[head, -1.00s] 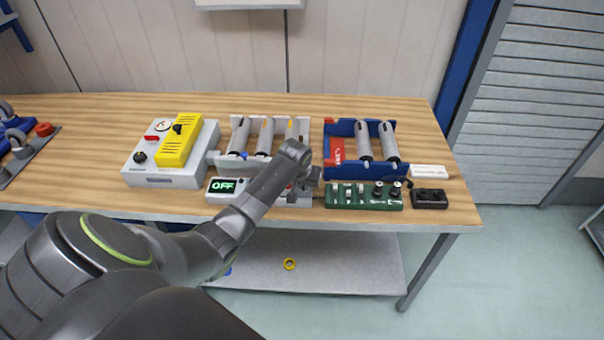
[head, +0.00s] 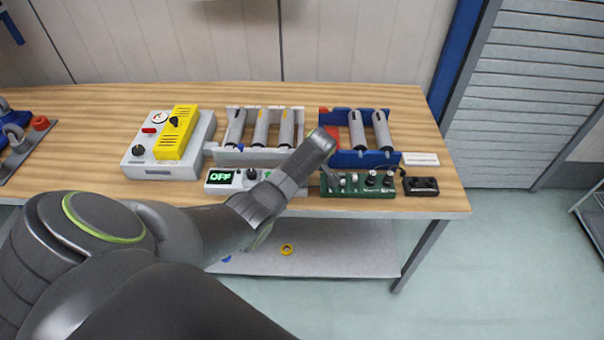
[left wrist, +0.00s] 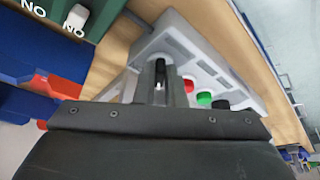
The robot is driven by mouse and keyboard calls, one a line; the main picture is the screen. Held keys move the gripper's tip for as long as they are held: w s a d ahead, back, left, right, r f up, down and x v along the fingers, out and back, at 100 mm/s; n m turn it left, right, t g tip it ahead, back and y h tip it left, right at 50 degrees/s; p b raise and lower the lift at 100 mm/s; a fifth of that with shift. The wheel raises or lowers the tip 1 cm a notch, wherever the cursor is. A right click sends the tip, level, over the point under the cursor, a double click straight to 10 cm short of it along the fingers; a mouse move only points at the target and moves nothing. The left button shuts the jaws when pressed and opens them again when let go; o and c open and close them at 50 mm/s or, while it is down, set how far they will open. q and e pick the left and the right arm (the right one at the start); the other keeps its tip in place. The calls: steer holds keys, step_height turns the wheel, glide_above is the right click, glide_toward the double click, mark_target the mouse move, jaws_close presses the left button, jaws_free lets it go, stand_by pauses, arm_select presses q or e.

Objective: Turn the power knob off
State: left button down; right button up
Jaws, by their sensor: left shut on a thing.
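A white-grey control box (head: 222,188) lies near the bench's front edge, and its display (head: 220,176) reads OFF. In the left wrist view my left gripper (left wrist: 161,80) is shut on a small dark knob-like piece (left wrist: 160,68). A red button (left wrist: 188,85), a green button (left wrist: 204,98) and a black knob (left wrist: 222,104) line up beyond it. My right gripper is not in view.
A green panel (head: 350,192) with knobs and switches sits right of my gripper, then a small black box (head: 421,187). Racks with grey cylinders, one with a blue frame (head: 350,158), stand behind. A grey box with a yellow cover (head: 176,133) is at left.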

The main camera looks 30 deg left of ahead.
arm_select(q)
steer(key=shift+w+n, duration=0.15)
steer(key=shift+n, duration=0.45)
steer(key=shift+g, duration=0.3)
steer(key=c, duration=1.5)
jaws_free()
steer(key=b+v, duration=0.1)
steer(key=v, duration=1.6)
steer(key=shift+d+r, duration=0.2)
